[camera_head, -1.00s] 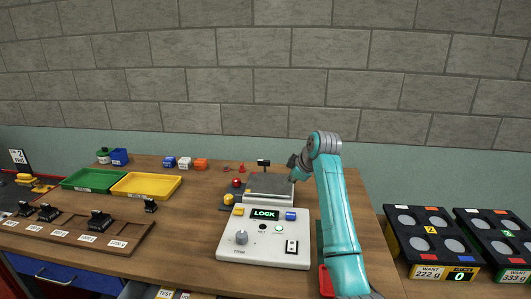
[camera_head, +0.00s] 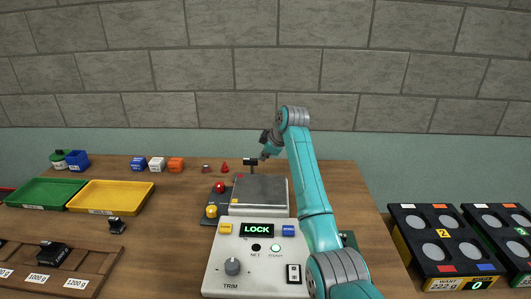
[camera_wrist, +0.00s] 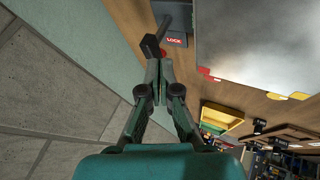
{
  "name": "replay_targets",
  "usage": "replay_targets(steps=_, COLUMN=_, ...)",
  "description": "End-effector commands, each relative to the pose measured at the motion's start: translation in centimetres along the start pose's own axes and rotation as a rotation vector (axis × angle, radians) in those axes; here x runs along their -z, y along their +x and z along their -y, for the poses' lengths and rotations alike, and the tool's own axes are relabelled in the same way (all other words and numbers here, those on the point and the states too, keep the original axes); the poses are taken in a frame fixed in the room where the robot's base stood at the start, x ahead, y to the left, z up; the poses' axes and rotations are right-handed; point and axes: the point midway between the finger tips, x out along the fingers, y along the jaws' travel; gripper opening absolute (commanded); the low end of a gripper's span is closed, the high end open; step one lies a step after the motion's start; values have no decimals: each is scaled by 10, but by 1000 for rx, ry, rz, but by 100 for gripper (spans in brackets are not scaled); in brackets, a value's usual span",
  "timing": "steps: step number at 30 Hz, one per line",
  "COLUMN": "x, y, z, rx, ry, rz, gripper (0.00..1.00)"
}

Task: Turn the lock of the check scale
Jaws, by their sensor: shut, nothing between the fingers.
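The check scale (camera_head: 225,248) has a white body, a display reading LOCK and a grey pan (camera_head: 259,190). Behind the pan stands its lock lever, with a black crosspiece (camera_head: 250,161) on a thin post. In the wrist view the lever's black end (camera_wrist: 151,46) lies just beyond my fingertips, beside a grey block (camera_wrist: 174,40) with a red label. My gripper (camera_head: 265,148) is at the back of the scale, close to the lever. The wrist view shows its fingers together (camera_wrist: 159,68) and empty. I cannot tell whether they touch the lever.
A red knob (camera_head: 219,187) and a yellow knob (camera_head: 211,211) stand left of the pan. Small coloured blocks (camera_head: 157,164) line the back of the table. Green (camera_head: 42,194) and yellow (camera_head: 109,197) trays are at the left. A black rack (camera_head: 442,244) is at the right.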

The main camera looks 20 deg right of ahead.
Motion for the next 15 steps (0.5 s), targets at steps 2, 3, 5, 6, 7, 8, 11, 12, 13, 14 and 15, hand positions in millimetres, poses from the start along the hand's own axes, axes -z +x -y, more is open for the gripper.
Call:
replay_targets(steps=2, x=0, y=15, z=0, rx=3, ry=0, rz=1, gripper=0)
replay_targets(steps=3, x=1, y=22, z=0, rx=2, ry=0, rz=0, gripper=0)
replay_targets(steps=5, x=1, y=31, z=1, rx=2, ry=0, rz=0, gripper=0)
replay_targets(steps=6, x=1, y=36, z=1, rx=2, ry=0, rz=1, gripper=0)
replay_targets(steps=7, x=1, y=40, z=0, rx=2, ry=0, rz=0, gripper=0)
replay_targets(steps=8, x=1, y=43, z=0, rx=2, ry=0, rz=0, gripper=0)
replay_targets(steps=11, x=1, y=50, z=0, rx=0, ry=0, rz=0, gripper=0)
replay_targets(steps=12, x=1, y=53, z=0, rx=0, ry=0, rz=0, gripper=0)
replay_targets(steps=13, x=0, y=54, z=0, rx=1, ry=0, rz=0, gripper=0)
replay_targets(steps=14, x=0, y=55, z=0, rx=0, ry=0, rz=0, gripper=0)
replay_targets(steps=15, x=1, y=56, z=0, rx=0, ry=0, rz=0, gripper=0)
